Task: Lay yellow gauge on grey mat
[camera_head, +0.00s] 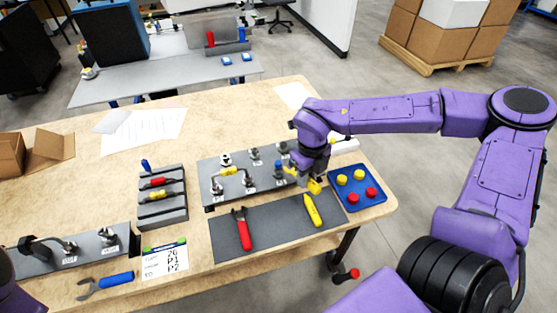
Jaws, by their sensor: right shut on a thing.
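My right gripper (309,180) is shut on the yellow gauge (316,187), whose yellow end shows beside the fingers. The fingers hide much of the gauge, so its full shape cannot be told. The gripper is over the back right edge of the grey mat (275,235), near the blue tray. A red-handled tool (242,229) and a long yellow tool (312,210) lie on the mat. Whether the held gauge touches anything is unclear. My left gripper is not in view; only a bit of purple arm shows at the lower left edge.
A grey fixture plate (206,166) with metal fittings stands behind the mat. A blue tray (374,205) with red and yellow caps is at right. A slotted rack (174,216) with coloured-handled pieces, a printed card (165,262) and a blue-handled wrench (115,281) are at left. The mat's middle is bare.

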